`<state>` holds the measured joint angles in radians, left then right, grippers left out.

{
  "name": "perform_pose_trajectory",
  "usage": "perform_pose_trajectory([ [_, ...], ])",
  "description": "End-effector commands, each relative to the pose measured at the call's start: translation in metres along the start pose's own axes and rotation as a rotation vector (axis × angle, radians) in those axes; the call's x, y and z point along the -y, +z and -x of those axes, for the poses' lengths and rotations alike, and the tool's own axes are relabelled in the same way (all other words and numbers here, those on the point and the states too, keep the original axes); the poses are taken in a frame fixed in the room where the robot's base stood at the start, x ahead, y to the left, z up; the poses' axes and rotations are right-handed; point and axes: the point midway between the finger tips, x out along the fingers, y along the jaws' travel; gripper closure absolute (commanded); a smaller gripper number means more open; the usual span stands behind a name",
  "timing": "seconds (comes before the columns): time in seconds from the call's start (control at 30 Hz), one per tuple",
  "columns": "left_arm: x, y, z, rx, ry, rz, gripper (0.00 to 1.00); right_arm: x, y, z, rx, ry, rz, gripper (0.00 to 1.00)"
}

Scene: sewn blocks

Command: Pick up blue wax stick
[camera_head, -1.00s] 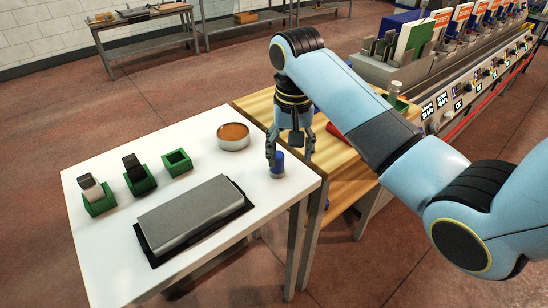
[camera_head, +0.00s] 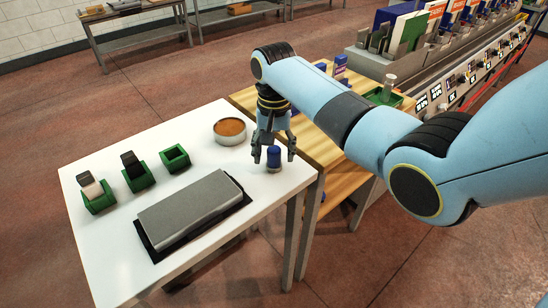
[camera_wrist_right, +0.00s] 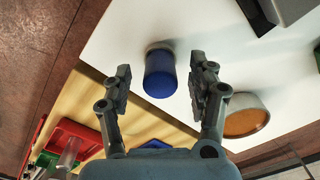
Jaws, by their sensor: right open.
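The blue wax stick (camera_head: 273,157) is a short dark blue cylinder standing upright on the white table (camera_head: 110,262) near its right corner. My right gripper (camera_head: 273,157) is open around the stick, with one finger to each side in the head view. In the right wrist view the blue stick (camera_wrist_right: 160,74) shows beyond and between the open fingertips of the gripper (camera_wrist_right: 163,84), with gaps on both sides. Whether either finger touches it is hard to tell, but none seems to. My left gripper is not in view.
A round dish with orange-brown content (camera_head: 230,130) stands just behind left of the stick. A grey block on a black mat (camera_head: 190,210) lies in front left. Several green holders (camera_head: 175,158) stand at the left. A wooden table (camera_head: 340,176) adjoins at the right.

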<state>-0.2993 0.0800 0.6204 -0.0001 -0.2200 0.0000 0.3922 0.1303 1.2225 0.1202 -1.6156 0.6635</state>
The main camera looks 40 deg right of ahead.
Motion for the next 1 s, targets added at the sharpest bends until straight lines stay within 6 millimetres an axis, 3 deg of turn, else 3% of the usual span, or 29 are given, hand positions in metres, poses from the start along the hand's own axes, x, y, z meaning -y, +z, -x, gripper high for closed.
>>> perform_pose_trajectory([
  [0.3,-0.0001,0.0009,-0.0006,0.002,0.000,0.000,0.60,0.0001,0.0002,-0.0090,0.000,-0.001,0.001,0.41],
  [0.77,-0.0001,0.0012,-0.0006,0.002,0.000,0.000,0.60,0.0001,0.0002,-0.0086,0.000,-0.001,0.001,1.00],
  [1.0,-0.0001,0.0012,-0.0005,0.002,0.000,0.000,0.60,0.0002,0.0001,-0.0078,-0.001,-0.001,0.001,1.00],
])
